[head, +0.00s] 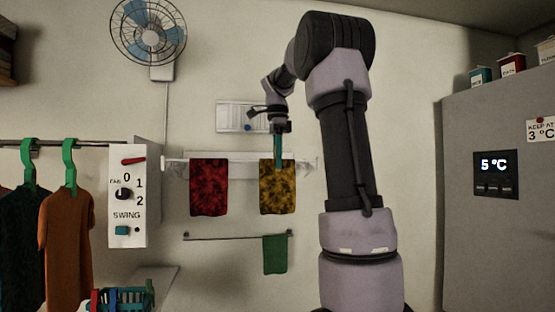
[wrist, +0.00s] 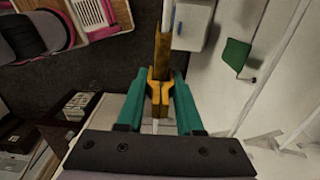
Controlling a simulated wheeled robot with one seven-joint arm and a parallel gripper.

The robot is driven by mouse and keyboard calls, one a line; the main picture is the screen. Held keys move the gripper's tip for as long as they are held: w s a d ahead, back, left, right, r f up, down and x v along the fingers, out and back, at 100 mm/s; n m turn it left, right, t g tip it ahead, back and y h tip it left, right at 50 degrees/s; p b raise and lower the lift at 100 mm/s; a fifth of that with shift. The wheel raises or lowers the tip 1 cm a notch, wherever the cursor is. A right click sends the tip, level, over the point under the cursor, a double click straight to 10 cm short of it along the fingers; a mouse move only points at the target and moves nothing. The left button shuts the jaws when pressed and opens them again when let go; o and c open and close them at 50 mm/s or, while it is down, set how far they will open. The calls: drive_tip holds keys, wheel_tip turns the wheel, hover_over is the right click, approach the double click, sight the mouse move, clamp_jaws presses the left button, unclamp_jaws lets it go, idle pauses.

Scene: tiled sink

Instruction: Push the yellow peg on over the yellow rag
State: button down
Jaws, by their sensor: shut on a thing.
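The yellow rag (head: 278,188), mottled with dark patches, hangs over the white rail (head: 232,163) on the wall, right of a red rag (head: 209,188). My gripper (head: 278,152) points down at the yellow rag's top edge. In the wrist view its teal fingers (wrist: 160,98) are shut on the yellow peg (wrist: 159,88). A narrow yellow strip (wrist: 163,48) runs on beyond the peg; I cannot tell whether it is peg or rag seen edge-on. The fingers hide the peg in the head view, so its seating on the rail cannot be told.
A lower bar (head: 220,236) carries a green cloth (head: 275,254). A control box (head: 127,196) and hangers with garments (head: 68,232) stand left. A teal basket (head: 125,297) is at the bottom left. A grey fridge (head: 495,230) stands right.

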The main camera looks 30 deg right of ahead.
drive_tip(key=shift+c, duration=2.4)
unclamp_jaws()
drive_tip(key=shift+r, duration=3.5)
